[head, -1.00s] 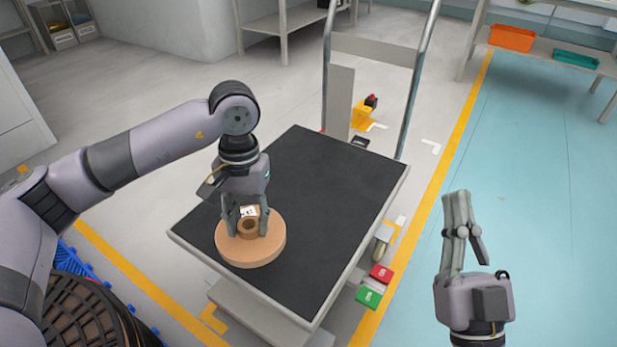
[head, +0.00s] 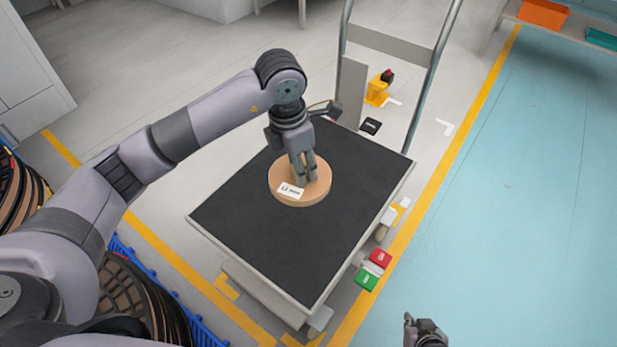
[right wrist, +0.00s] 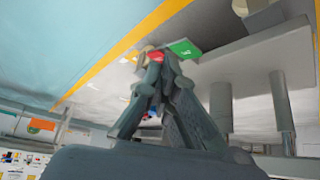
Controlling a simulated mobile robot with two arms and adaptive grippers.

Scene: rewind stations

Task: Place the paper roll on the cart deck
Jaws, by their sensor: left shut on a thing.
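The paper roll (head: 314,194) is a flat tan disc with a white label, over the back-middle part of the cart deck (head: 270,240), a black mat with a pale rim. My left gripper (head: 304,181) comes down from above and is shut on the roll at its core, which the fingers mostly hide. I cannot tell whether the roll's underside touches the deck. My right gripper (head: 409,319) is only partly in the head view, low and right of the cart, apart from it. In the right wrist view, its fingertips (right wrist: 162,66) meet with nothing visible between them.
A metal push handle (head: 432,85) rises at the deck's back. Red (head: 380,259) and green (head: 367,278) blocks sit by its right side. A blue crate (head: 130,262) with dark rolls stands lower left. Bare deck lies in front of the roll.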

